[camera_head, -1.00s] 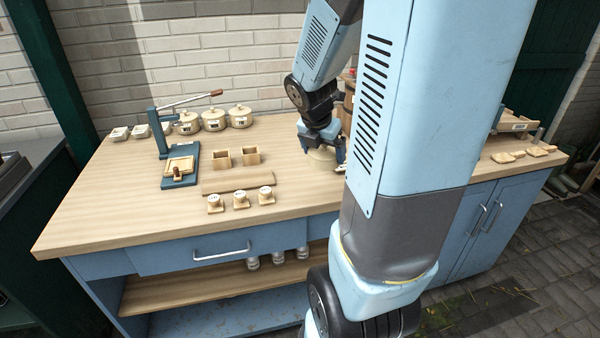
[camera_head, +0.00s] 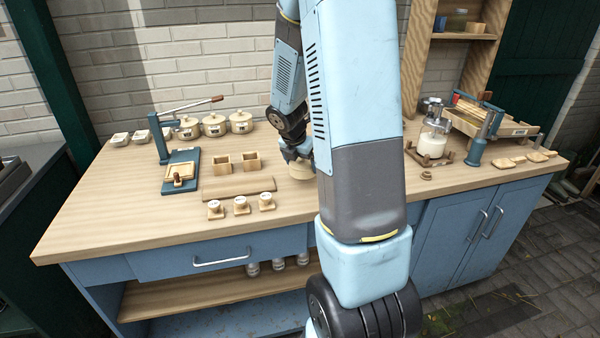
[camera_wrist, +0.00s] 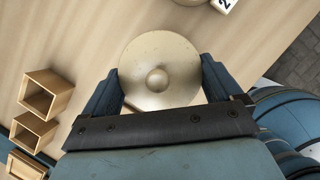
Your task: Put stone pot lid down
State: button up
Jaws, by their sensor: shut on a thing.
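The stone pot lid (camera_wrist: 158,62) is a pale round disc with a small central knob, seen from above in the wrist view. My gripper (camera_wrist: 161,68) is shut on it, with one blue finger on each side of its rim. In the head view my gripper (camera_head: 297,155) is low over the middle of the worktop (camera_head: 130,205), with a bit of the lid (camera_head: 299,172) showing below it. My arm hides part of this spot. I cannot tell whether the lid touches the wood.
Lidded pots (camera_head: 214,125) and a blue lever press (camera_head: 180,170) are farther left. A glass churn (camera_head: 432,142) stands at the right. Bare wood lies around the lid.

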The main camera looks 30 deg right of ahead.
jog(key=shift+w+f, duration=0.5)
jog(key=shift+f, duration=1.6)
jog(key=shift+f, duration=0.1)
jog(key=o, duration=0.7)
